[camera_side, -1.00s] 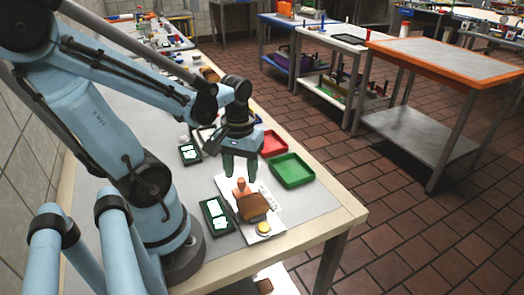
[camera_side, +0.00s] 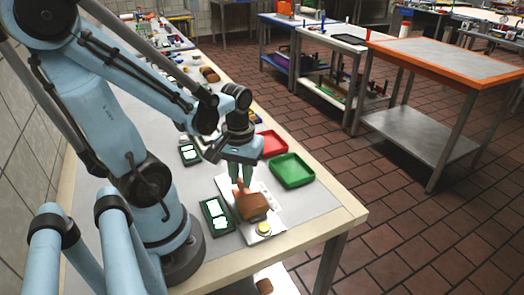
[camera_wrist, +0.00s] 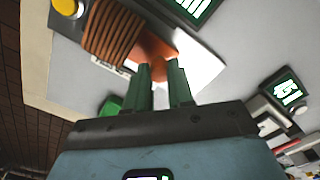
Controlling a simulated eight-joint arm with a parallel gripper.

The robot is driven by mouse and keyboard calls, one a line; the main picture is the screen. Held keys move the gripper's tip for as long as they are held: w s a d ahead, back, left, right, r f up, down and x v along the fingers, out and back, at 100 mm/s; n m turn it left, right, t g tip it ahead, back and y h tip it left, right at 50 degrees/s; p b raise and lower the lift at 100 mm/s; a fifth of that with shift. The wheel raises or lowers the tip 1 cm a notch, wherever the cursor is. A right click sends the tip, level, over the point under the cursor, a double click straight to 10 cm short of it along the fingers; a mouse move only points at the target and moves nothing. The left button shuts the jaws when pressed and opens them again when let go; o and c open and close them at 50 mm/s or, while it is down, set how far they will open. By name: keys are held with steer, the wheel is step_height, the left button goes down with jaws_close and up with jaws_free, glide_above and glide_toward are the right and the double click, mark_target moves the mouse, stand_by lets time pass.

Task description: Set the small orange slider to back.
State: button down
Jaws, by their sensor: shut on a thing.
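The small orange slider (camera_side: 238,187) stands on a pale panel (camera_side: 275,222) on the table, beside a brown ribbed block (camera_side: 252,207). My gripper (camera_side: 240,181) points down at the slider from above, its green fingers shut on the slider's upper part. In the wrist view the orange slider (camera_wrist: 152,46) shows just beyond the fingertips (camera_wrist: 160,66), next to the brown ribbed block (camera_wrist: 112,32). The fingers hide part of the slider, and its track cannot be made out.
A yellow round button (camera_side: 263,228) is at the panel's near end. A dark green-framed display (camera_side: 204,208) lies left of the panel. A green tray (camera_side: 307,182) and a red tray (camera_side: 281,147) are to the right and behind. The table's front right corner is clear.

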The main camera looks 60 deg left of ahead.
steer(key=shift+a, duration=1.9)
steer(key=c, duration=1)
jaws_free()
steer(key=shift+d+r, duration=0.1)
steer(key=shift+r, duration=6)
